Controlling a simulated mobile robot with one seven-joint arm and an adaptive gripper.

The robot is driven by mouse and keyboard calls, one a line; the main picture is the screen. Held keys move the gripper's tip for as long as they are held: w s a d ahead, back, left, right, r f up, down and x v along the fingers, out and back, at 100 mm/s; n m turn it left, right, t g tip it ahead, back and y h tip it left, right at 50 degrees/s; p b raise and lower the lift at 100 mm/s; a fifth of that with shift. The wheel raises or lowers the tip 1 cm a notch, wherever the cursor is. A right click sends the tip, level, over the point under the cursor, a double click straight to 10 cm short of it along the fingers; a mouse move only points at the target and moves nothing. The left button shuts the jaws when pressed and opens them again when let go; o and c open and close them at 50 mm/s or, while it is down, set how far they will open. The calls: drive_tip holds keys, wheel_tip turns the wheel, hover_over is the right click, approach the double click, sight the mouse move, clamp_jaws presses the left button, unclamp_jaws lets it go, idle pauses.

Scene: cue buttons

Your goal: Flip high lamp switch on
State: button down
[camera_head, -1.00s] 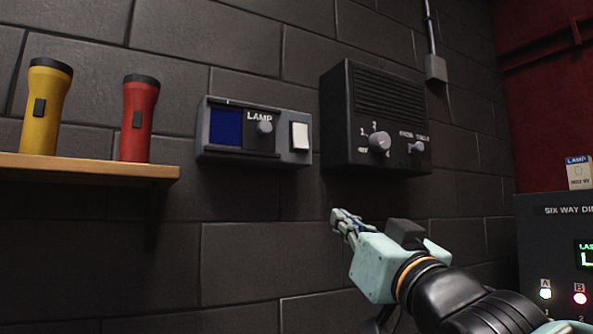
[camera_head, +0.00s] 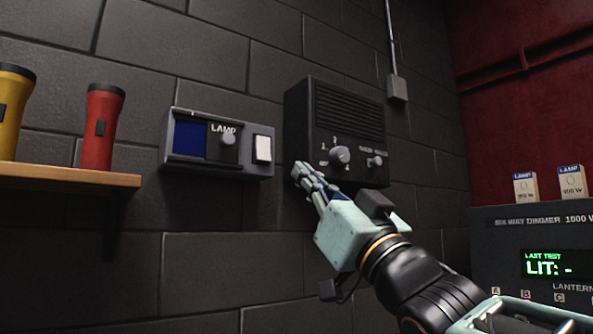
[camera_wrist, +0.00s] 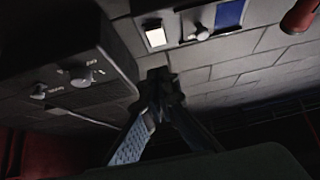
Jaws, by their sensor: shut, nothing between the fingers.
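The lamp box (camera_head: 190,141) is a grey wall unit marked LAMP, with a dark blue panel, a round knob (camera_head: 229,138) and a white rocker switch (camera_head: 263,149) at its right end. The white switch also shows in the wrist view (camera_wrist: 155,37), above the fingertips. I cannot tell which way the rocker is tipped. My gripper (camera_head: 298,172) is shut and empty, pointing up and left. In the head view its tips show below and right of the switch, apart from it. In the wrist view the fingertips (camera_wrist: 158,76) meet below the switch.
A black wall box (camera_head: 335,115) with a grille and knobs is just right of the lamp box, close to my gripper. A dimmer unit (camera_head: 530,225) stands at right.

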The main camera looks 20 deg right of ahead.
sight(264, 157)
drive_tip(key=shift+w+a+r+p, duration=0.55)
drive_tip(key=shift+w+r+p, duration=0.15)
drive_tip(key=shift+w, duration=1)
drive_tip(key=shift+w+a+r+p, duration=0.6)
drive_tip(key=shift+w+r, duration=0.25)
drive_tip(key=shift+w, duration=0.8)
drive_tip(key=shift+w+a+r+p, duration=0.5)
drive_tip(key=shift+w+r+p, duration=0.25)
drive_tip(key=shift+w, duration=0.95)
drive_tip(key=shift+f, duration=0.1)
drive_tip(key=shift+w+f+b, duration=0.3)
drive_tip(key=shift+w+b, duration=0.05)
drive_tip(key=shift+b, duration=0.65)
drive_tip(key=shift+w+a+r, duration=0.1)
drive_tip(key=shift+a+r, duration=0.05)
drive_tip(key=shift+r, duration=0.05)
